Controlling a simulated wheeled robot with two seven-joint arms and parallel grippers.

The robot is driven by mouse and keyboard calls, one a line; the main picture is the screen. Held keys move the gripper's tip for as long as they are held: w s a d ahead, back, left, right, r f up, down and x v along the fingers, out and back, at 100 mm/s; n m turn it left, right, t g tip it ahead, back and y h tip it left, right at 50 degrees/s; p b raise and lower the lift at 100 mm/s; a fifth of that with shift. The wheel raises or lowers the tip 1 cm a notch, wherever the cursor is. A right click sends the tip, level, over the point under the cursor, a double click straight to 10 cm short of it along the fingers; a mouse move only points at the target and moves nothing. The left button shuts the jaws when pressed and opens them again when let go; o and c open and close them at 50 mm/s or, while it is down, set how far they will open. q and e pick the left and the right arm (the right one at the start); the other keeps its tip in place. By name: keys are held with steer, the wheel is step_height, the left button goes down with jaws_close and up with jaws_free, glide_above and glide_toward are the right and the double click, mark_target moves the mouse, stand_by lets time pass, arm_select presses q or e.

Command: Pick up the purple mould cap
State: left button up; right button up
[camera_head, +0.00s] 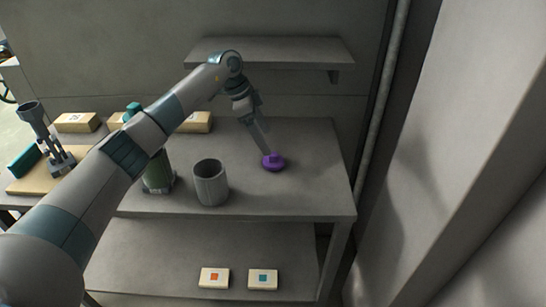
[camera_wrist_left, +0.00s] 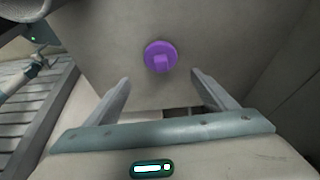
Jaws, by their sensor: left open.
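The purple mould cap (camera_head: 273,162) lies on the grey table top (camera_head: 310,190), towards its right side. It is a round disc with a small raised knob. It also shows in the left wrist view (camera_wrist_left: 161,57), ahead of the fingertips and roughly centred between them. My left gripper (camera_head: 268,152) points down at the cap from above. In the wrist view the left gripper's fingers (camera_wrist_left: 158,82) are apart with nothing between them. In the head view the fingers overlap the cap's far edge, so I cannot tell the exact gap. My right gripper is not in view.
Cardboard boxes (camera_head: 197,122) sit at the back. A wall shelf (camera_head: 270,52) hangs above. Two marked tiles (camera_head: 214,278) lie on the lower shelf. The table right of the cap is clear.

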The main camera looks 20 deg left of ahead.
mark_target(273, 154)
arm_select(q)
steer(key=shift+p+x, duration=0.35)
steer(key=shift+x, duration=0.85)
steer(key=shift+w+d+f, duration=0.1)
steer(key=shift+d+f, duration=0.05)
steer(key=shift+f, duration=0.3)
steer(key=shift+f, duration=0.15)
steer(key=shift+w+d+f+p, duration=0.15)
steer(key=shift+d+f+p, duration=0.1)
steer(key=shift+f+p, duration=0.5)
steer(key=shift+p+x, duration=0.65)
steer(key=shift+x, duration=0.3)
steer(key=shift+w+d+f, duration=0.15)
steer(key=shift+w+f, duration=0.05)
steer(key=shift+f, duration=0.5)
